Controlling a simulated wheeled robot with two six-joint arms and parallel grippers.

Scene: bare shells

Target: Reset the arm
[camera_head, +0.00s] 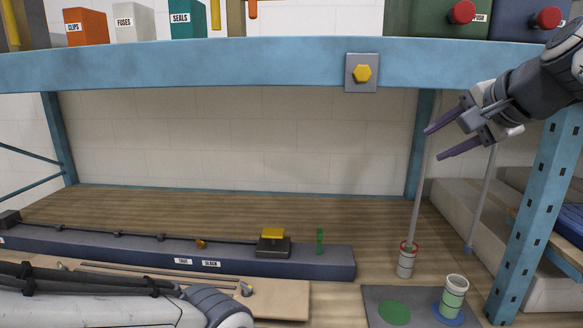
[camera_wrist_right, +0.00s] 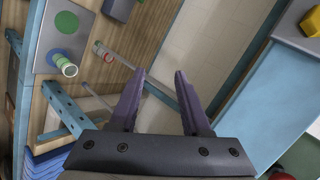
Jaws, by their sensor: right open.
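My right gripper (camera_head: 442,142) is raised at the upper right in the head view, in front of the shelf's right opening. Its two purple fingers are apart with nothing between them. In the right wrist view the open fingers (camera_wrist_right: 158,95) point toward the wooden shelf and pale back wall. My left gripper is not visible; a white and grey arm part of mine lies at the lower left of the head view.
Close by are a blue beam (camera_head: 250,65) with a yellow knob (camera_head: 362,73), a blue post (camera_head: 540,200), a thin rod in a red-rimmed holder (camera_head: 406,262), and a white-green cylinder (camera_head: 453,297) on a grey mat (camera_head: 375,300). A dark rail block (camera_head: 330,265) lies left. Mid-shelf air is clear.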

